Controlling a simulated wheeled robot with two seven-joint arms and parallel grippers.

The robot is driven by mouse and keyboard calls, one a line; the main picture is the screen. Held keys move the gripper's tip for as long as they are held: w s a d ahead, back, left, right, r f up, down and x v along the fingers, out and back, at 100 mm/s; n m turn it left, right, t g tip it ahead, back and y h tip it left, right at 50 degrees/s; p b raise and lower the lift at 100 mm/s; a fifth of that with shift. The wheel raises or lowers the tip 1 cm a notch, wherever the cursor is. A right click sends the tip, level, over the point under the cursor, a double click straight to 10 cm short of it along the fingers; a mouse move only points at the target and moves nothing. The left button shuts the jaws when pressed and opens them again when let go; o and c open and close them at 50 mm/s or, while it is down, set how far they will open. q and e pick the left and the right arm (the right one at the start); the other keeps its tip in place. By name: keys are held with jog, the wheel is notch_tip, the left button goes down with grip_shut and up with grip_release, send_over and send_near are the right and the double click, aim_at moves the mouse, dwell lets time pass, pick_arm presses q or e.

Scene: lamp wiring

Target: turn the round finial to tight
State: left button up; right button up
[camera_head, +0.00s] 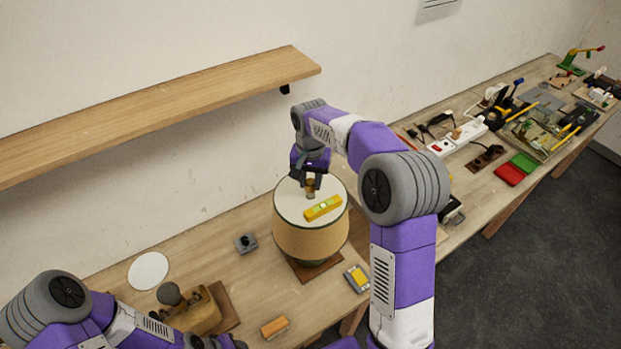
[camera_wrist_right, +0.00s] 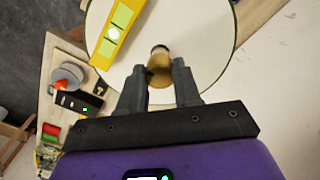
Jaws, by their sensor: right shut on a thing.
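The round finial (camera_wrist_right: 160,62) is a small brass-brown knob at the middle of the lamp's pale round top (camera_wrist_right: 200,30). In the head view the lamp shade (camera_head: 310,238) is tan and stands upright on the bench. My right gripper (camera_head: 311,180) comes down from above onto the finial. In the wrist view the fingers of my right gripper (camera_wrist_right: 160,80) stand on both sides of the finial and are shut on it. A yellow level (camera_head: 323,208) lies on the lamp top beside the finial. My left arm shows at the lower left, but its gripper's fingers do not show.
A small grey block (camera_head: 245,243), a white disc (camera_head: 148,270), an orange block (camera_head: 274,327) and a yellow-grey box (camera_head: 357,278) lie around the lamp. A power strip (camera_head: 457,137) and red and green trays (camera_head: 510,174) lie farther right. A wooden shelf (camera_head: 150,113) juts from the wall.

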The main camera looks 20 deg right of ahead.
aim_at(311, 182)
dwell(0.4)
jog(key=shift+r, duration=0.1)
jog(key=o, duration=1.1)
jog(key=shift+c, duration=0.2)
notch_tip(311, 182, up, 8)
jog(key=shift+f, duration=0.25)
jog(key=shift+f, duration=0.1)
